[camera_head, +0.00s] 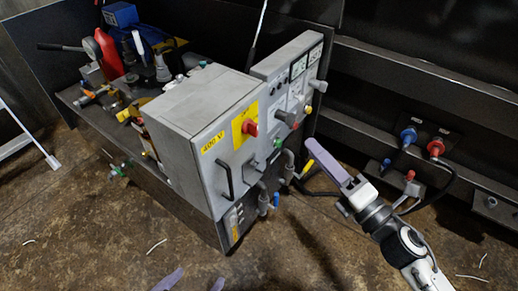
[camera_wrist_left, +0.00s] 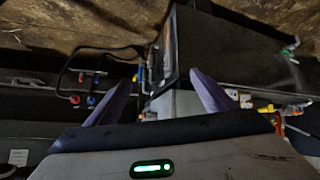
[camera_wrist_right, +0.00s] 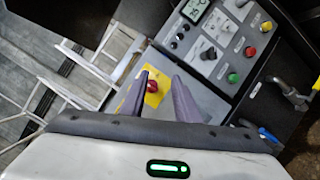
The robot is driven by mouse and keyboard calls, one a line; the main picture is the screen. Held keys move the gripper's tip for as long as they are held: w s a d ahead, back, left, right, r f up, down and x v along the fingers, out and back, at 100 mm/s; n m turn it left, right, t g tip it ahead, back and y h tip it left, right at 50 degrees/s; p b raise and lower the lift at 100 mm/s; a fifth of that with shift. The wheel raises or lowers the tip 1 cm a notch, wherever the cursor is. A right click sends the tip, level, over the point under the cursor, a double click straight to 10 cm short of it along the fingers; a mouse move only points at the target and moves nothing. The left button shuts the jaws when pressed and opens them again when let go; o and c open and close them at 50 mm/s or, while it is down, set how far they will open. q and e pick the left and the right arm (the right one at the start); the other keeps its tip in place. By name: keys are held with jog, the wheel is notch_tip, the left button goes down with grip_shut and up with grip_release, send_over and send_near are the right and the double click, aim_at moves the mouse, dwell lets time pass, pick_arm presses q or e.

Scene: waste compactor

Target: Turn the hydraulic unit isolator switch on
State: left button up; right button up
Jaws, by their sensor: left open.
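The isolator switch is a red knob (camera_head: 250,128) on a yellow plate, on the front of the grey cabinet (camera_head: 205,105) labelled 400 V. In the right wrist view the red knob (camera_wrist_right: 152,87) shows between the purple fingers, beyond their tips. My right gripper (camera_head: 322,158) is open and empty, right of the knob and apart from it in the head view. My left gripper (camera_head: 193,281) is open and empty; only its purple fingertips show at the bottom edge. The left wrist view shows its fingers (camera_wrist_left: 160,95) spread, with the dark unit behind.
A panel with dials and knobs (camera_head: 296,80) adjoins the cabinet's right side. A black handle (camera_head: 225,178) sticks out of the cabinet front. A yellow valve handle (camera_wrist_right: 297,98) and pipes are at the right. Blue and red connectors (camera_head: 408,136) sit on the wall. The front floor is mostly clear.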

aim_at(258, 130)
jog(key=w+a+n+g+y, duration=0.1)
jog(key=w+a+n+g, duration=0.1)
jog(key=a+n, duration=0.2)
jog(key=w+a+n+g+y+b, duration=0.1)
jog(key=w+a+n, duration=0.1)
jog(key=n, duration=0.5)
jog(key=w+a+n+g+y+b, duration=0.1)
jog(key=w+a+n+g+y, duration=0.1)
jog(key=a+n, duration=0.3)
jog(key=shift+w+a+n+g, duration=0.3)
jog(key=shift+w+a+n, duration=0.05)
jog(key=shift+w+n, duration=0.15)
grip_shut()
